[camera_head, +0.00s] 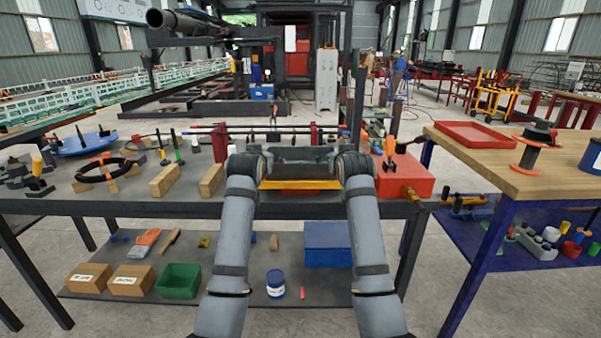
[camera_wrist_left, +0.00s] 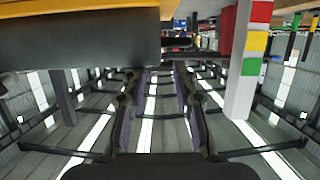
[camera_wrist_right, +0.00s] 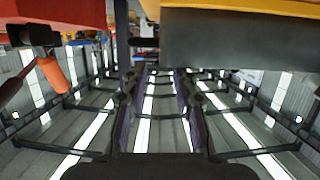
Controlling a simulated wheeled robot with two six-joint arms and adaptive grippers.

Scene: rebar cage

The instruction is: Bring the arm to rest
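Both my arms reach forward side by side over the front of the workbench (camera_head: 130,205) in the head view. My wrists hide the gripper fingers there. In the left wrist view my left gripper (camera_wrist_left: 165,72) has its two dark fingers apart, with an empty gap between them. In the right wrist view my right gripper (camera_wrist_right: 160,72) is likewise open and empty. A dark block with a yellow edge (camera_head: 300,184) lies between the two wrists. It is close beside each gripper in the wrist views; I cannot tell whether anything touches it.
A red box (camera_head: 405,178) stands right of my right wrist. Wooden blocks (camera_head: 165,180) and a black ring (camera_head: 103,170) lie to the left. A green bin (camera_head: 179,281) and a blue box (camera_head: 327,243) sit on the lower shelf. A wooden-topped table (camera_head: 500,175) stands at the right.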

